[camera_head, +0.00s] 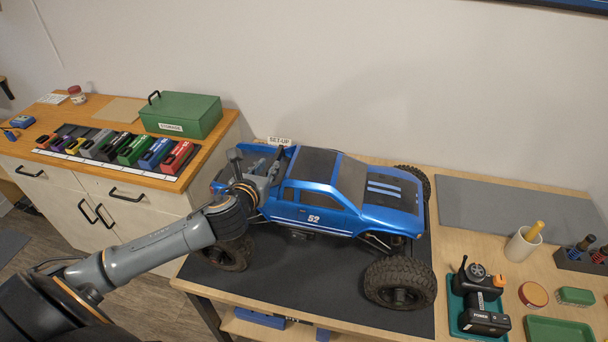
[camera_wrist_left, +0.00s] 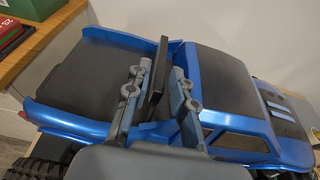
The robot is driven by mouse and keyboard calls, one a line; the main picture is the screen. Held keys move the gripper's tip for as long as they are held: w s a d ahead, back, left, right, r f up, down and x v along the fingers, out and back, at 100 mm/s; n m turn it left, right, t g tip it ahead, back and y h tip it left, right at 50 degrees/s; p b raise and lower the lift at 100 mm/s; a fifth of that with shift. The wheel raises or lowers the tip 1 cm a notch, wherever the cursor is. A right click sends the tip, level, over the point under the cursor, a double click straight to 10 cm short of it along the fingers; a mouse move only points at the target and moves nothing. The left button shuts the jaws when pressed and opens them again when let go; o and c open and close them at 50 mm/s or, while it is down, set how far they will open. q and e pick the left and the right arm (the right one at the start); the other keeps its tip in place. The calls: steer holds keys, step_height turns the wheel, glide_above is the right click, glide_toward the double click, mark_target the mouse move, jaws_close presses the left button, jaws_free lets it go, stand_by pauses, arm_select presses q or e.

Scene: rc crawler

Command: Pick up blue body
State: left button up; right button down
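The blue body (camera_head: 385,212) is a truck shell with black roof and bed panels, white hood stripes and the number 52. It sits on the crawler's chassis and big black tires. My left gripper (camera_head: 268,165) is over the rear of the body, behind the cab. In the left wrist view, the blue body (camera_wrist_left: 222,85) lies below my left gripper (camera_wrist_left: 157,88). Its two fingers stand apart on either side of an upright dark bar (camera_wrist_left: 157,68) between bed and cab. Small gaps seem to show beside the bar. The finger ends are partly hidden. My right gripper is not in view.
The crawler stands on a dark mat (camera_head: 300,291) on a wooden bench. A teal tray (camera_head: 462,324) with a black device and a cream cup (camera_head: 522,244) are at right. A grey mat (camera_head: 515,212) lies empty behind them. A green storage box (camera_head: 180,115) stands on the left cabinet.

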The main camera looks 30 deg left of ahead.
mark_target(274, 160)
arm_select(q)
steer(key=p+x, duration=0.1)
steer(key=x, duration=0.4)
steer(key=shift+w+d+f+p, duration=0.1)
steer(key=shift+d+f+p, duration=0.05)
steer(key=shift+f+p, duration=0.15)
steer(key=shift+w+f, duration=0.2)
steer(key=shift+w, duration=0.25)
steer(key=shift+r, duration=0.1)
jaws_close()
